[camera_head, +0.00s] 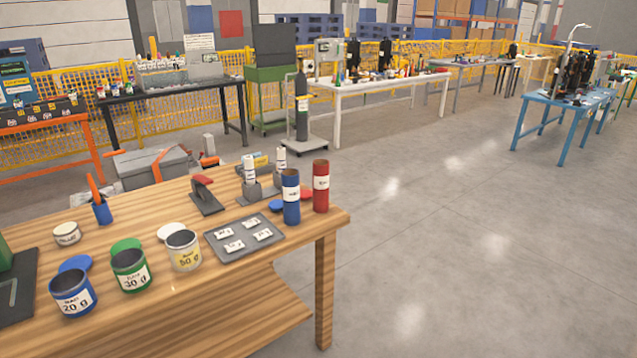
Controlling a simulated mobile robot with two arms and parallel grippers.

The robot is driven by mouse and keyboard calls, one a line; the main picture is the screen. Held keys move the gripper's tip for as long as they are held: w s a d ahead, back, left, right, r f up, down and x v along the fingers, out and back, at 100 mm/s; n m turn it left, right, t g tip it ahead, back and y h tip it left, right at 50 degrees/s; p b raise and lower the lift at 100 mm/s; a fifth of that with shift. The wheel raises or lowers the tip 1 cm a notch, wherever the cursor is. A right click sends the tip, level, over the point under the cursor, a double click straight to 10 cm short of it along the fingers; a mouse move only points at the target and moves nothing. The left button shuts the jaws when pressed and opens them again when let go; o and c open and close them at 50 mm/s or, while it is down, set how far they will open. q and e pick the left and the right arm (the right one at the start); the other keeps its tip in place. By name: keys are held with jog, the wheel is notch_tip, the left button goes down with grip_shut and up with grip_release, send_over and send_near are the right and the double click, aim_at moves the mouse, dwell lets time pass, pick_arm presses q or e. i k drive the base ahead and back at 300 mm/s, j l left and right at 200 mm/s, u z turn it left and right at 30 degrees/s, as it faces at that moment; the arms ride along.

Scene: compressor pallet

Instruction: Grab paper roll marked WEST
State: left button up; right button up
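I cannot read WEST on anything in the head view. Two upright white rolls or cylinders, a left one (249,171) and a right one (281,161), stand on grey bases at the back of the wooden table (175,320). Their markings are too small to read. A blue cylinder (291,200) and a red cylinder (321,190) with white labels stand upright near the table's right corner, and their label text is also unclear. The blue cylinder stands close in front of the right white one. Neither of my grippers is in view.
Blue (73,295), green (131,272) and white (184,252) tins line the table's front. A grey tray (244,238) holds white labelled pieces. A gas cylinder (302,105) on a cart stands behind. Other benches include a blue one (568,100). The floor at right is clear.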

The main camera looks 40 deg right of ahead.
aim_at(281, 151)
jog(key=l, duration=0.85)
jog(key=i+l, duration=0.15)
jog(key=l, duration=1.6)
jog(key=i+l, duration=0.1)
jog(key=i, duration=0.7)
